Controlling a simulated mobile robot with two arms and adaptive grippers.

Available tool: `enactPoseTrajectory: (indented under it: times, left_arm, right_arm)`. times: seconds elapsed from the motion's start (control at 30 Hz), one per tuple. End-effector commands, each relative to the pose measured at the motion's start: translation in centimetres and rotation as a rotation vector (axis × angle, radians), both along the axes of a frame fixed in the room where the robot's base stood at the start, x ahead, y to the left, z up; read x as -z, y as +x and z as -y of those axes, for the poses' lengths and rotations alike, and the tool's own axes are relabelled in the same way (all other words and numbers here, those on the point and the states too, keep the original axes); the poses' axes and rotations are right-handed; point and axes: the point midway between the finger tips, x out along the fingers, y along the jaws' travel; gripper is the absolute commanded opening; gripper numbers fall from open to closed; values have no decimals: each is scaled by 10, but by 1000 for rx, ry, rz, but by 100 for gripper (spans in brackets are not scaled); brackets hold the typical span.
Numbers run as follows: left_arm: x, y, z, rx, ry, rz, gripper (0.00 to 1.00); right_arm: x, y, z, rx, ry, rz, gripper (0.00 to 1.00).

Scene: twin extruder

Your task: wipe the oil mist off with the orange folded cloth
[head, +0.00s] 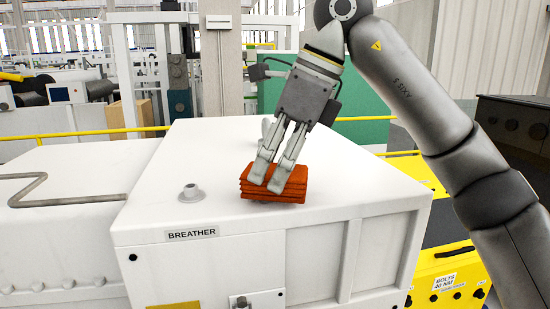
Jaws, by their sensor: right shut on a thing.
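The orange folded cloth (274,183) is a stack of several layers on or just above the top of the white housing (165,228). My right gripper (268,183) comes down from above, shut on the cloth, with its fingertips over the near side of it. A small pale grey patch (266,127) shows behind the fingers; I cannot tell if it is oil mist or a part of the housing. No other mist stands out on the white top. My left gripper is not in view.
A bent grey pipe (65,203) lies on the left. A yellow rail (85,133) runs behind. A yellow cabinet (445,285) stands at lower right.

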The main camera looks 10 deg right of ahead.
Motion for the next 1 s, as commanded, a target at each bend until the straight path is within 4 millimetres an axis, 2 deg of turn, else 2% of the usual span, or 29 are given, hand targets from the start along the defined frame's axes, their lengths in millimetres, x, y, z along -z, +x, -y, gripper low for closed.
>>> enactPoseTrajectory:
  times: [0.17,0.67,1.0]
  left_arm:
    - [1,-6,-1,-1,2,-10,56]
    - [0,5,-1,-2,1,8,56]
    - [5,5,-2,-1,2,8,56]
  right_arm:
    - [0,0,0,0,0,0,31]
    - [1,0,0,0,0,0,31]
    - [8,0,0,0,0,0,31]
